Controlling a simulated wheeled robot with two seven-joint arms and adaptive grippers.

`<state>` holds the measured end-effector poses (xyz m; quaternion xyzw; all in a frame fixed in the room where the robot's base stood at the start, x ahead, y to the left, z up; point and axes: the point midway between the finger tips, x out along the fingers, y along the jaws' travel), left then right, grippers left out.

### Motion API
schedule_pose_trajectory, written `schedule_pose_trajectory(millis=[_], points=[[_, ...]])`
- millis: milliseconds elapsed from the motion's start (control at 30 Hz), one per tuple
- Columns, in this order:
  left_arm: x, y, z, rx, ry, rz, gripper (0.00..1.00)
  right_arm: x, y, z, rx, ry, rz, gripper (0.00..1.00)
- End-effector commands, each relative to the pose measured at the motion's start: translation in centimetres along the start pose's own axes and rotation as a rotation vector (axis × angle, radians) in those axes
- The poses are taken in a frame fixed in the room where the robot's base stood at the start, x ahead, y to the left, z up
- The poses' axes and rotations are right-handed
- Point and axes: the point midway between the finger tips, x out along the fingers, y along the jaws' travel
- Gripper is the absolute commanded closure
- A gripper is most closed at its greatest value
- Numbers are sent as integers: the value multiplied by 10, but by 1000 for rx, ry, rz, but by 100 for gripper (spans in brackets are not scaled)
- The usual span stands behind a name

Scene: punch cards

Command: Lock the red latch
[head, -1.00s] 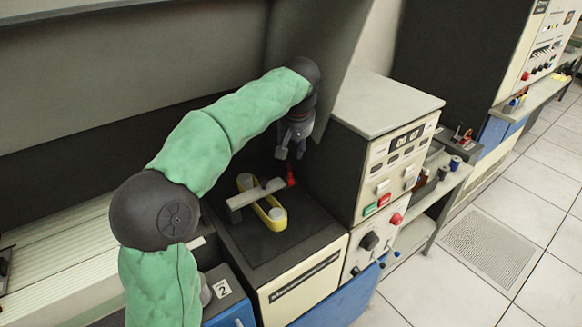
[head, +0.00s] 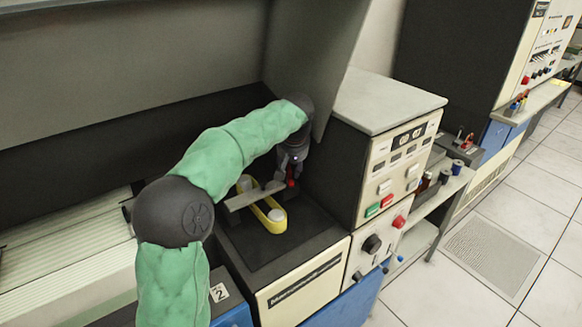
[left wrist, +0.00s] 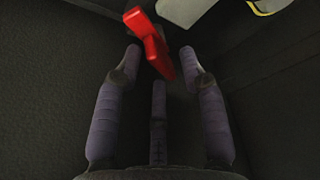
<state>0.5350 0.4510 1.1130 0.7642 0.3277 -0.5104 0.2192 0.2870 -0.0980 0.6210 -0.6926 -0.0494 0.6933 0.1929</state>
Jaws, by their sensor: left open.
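The red latch (head: 291,171) is at the right end of a grey bar (head: 256,195) that lies across a yellow loop (head: 264,215) on the dark machine top. In the left wrist view the red latch (left wrist: 150,45) is large, with its lower end between the spread fingers. My left gripper (head: 289,172) is at the latch, reaching down from above. Its fingers (left wrist: 160,65) are open and apart; whether they touch the latch cannot be told. Part of the latch is hidden by the gripper in the head view. My right gripper is not in view.
A cream control box (head: 385,150) with buttons and a display stands close to the right of the gripper. A dark slanted panel (head: 312,50) rises behind the arm. A shelf (head: 440,195) with spools is further right.

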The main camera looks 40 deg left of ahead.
Motion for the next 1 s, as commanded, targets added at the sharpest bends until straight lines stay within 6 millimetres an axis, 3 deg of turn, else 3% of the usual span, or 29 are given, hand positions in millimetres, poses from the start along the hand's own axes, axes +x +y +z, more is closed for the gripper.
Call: schedule_pose_trajectory(millis=[100,233,267,667,1000], points=[[0,0,0,0,0,0,62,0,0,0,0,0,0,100],[0,0,0,0,-1,0,98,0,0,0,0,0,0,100],[0,0,0,0,-1,0,100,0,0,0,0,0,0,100],[-1,-1,0,32,-2,12,100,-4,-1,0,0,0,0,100],[-3,-3,0,231,-3,94,100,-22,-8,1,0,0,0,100]])
